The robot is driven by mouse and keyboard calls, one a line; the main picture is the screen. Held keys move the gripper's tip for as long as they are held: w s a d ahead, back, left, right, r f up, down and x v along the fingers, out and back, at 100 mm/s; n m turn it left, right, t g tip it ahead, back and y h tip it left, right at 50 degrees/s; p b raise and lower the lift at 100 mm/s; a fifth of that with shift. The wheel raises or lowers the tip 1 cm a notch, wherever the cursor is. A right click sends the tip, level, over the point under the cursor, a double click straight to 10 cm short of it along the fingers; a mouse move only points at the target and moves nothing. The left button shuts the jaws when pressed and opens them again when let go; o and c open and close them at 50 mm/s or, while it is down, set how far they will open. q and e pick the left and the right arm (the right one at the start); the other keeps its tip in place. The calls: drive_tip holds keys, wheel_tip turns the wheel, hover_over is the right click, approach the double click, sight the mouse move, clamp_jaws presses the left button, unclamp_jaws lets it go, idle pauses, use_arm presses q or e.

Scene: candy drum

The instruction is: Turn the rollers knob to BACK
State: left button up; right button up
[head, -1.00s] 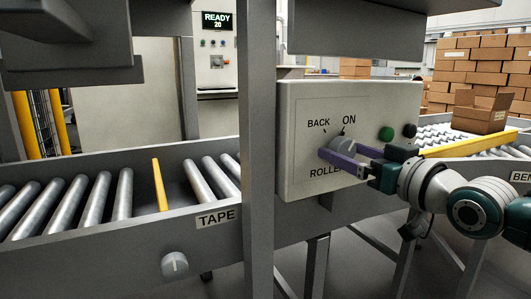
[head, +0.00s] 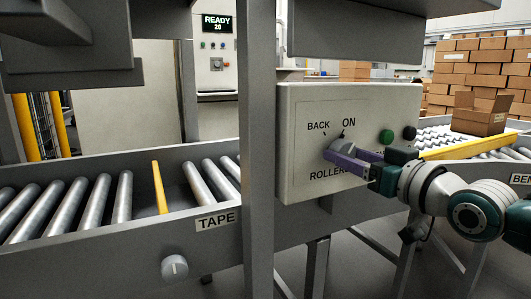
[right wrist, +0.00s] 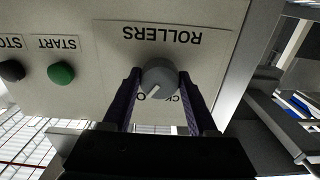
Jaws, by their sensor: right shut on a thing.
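The rollers knob (head: 342,148) is a grey round knob on a pale control box (head: 300,185), with BACK printed at its upper left and ON at its upper right. My right gripper (head: 336,154) reaches in from the right, its purple fingers shut on the knob and partly covering it. In the right wrist view the panel is upside down. The knob (right wrist: 159,77) sits between the two fingers (right wrist: 160,92). My left gripper is not in view.
A green button (head: 386,136) and a dark button (head: 409,132) sit right of the knob. A grey post (head: 258,150) stands left of the box. A TAPE knob (head: 174,267) is on the conveyor frame. A screen (head: 217,22) reads READY 20.

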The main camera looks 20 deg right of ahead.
drive_tip(key=n+p, duration=0.1)
drive_tip(key=n, duration=0.2)
drive_tip(key=shift+r+n, duration=0.1)
drive_tip(key=shift+n, duration=0.2)
drive_tip(key=n+p, duration=0.1)
drive_tip(key=n, duration=0.2)
drive_tip(key=shift+n, duration=0.3)
drive_tip(key=n, duration=0.3)
drive_tip(key=shift+n, duration=1.8)
drive_tip(key=o, duration=1.4)
drive_tip(key=shift+d, duration=0.1)
drive_tip(key=shift+s, duration=0.15)
